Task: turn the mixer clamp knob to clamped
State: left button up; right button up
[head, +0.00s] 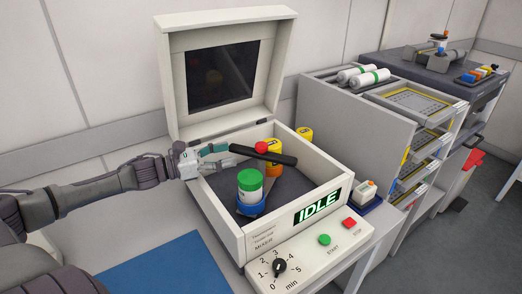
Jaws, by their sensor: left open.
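The mixer (218,225) is a cream box with its lid (281,50) raised; its display reads IDLE. Inside, a white jar with a green lid (249,180) stands in a blue holder (250,208). A black bar (278,157) lies above the chamber, with a red knob-like part (261,146) beside it; I cannot tell which is the clamp knob or how it is set. My left gripper (232,154) is open over the chamber's left side, its fingertips close to the bar's left end. Whether they touch it is unclear. My right gripper is not in view.
The front panel has a dial (280,267), a green START button (324,240) and a red STOP button (349,223). A small blue tray (372,206) sits right of the mixer, and a shelf unit (350,122) stands further right.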

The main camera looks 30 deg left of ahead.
aim_at(261, 144)
pick_arm(q)
jog(key=b+x, duration=0.1)
jog(key=x, duration=0.1)
jog(key=shift+w+f, duration=0.15)
jog(key=shift+w, duration=0.15)
jog(key=shift+w+d, duration=0.2)
jog(key=shift+w, duration=0.05)
jog(key=shift+x, duration=1.2)
jog(key=p+x, duration=0.1)
jog(key=x, duration=0.3)
jog(key=shift+w, duration=0.1)
jog(key=shift+w+d+p, duration=0.3)
jog(key=shift+w+d, duration=0.05)
jog(key=shift+w, duration=0.05)
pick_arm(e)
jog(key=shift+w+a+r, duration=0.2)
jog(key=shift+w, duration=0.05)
pick_arm(q)
jog(key=shift+c, duration=0.3)
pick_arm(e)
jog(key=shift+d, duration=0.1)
pick_arm(q)
grip_shut()
